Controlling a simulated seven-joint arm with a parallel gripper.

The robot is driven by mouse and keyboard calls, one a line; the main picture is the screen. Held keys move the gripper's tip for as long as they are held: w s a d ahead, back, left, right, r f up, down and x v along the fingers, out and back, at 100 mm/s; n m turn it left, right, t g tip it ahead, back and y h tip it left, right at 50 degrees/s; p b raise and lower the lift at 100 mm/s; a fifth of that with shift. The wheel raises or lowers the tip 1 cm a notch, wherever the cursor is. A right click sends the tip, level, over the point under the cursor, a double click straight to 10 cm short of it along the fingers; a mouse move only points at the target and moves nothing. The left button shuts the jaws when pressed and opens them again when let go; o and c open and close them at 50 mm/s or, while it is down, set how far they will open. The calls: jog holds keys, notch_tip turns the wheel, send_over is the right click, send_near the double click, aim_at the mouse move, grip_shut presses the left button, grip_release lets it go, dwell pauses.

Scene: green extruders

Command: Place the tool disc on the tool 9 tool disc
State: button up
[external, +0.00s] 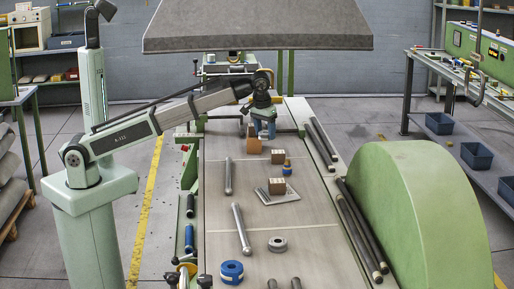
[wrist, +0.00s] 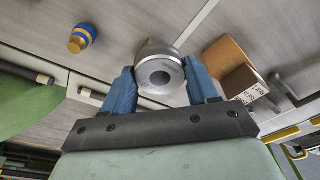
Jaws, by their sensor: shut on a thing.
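My gripper (wrist: 160,82) has blue fingers shut on a silver tool disc (wrist: 160,72) with a dark centre hole. In the external view my gripper (external: 264,130) is over the far part of the bench, and the held disc is too small to make out there. A grey disc (external: 277,244) with a hole lies flat at the near end of the bench. A blue disc (external: 231,272) sits to its left. Both are far from my gripper. I cannot read any number on the discs, so I cannot tell which one is tool 9.
A brown box (wrist: 230,66) stands close right of the held disc in the wrist view. A blue and yellow knob (wrist: 81,38) is to its left. A long metal rod (external: 242,230) lies mid-bench. A large green rounded housing (external: 410,215) stands along the right side.

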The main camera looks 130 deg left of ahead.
jog(key=s+a, duration=1.2)
jog(key=a, duration=0.5)
jog(key=s+a, duration=1.3)
jog(key=a, duration=0.5)
jog(key=shift+w+d+f, duration=0.15)
jog(key=shift+f, duration=1.85)
jog(key=shift+w+d+f, duration=0.1)
jog(key=shift+w+f, duration=0.05)
jog(key=shift+f, duration=1.8)
jog(key=shift+f, duration=0.15)
jog(key=o, duration=1.3)
jog(key=shift+o, duration=0.2)
notch_tip(320, 180, up, 12)
jog(key=d, duration=0.1)
jog(key=shift+d, duration=0.4)
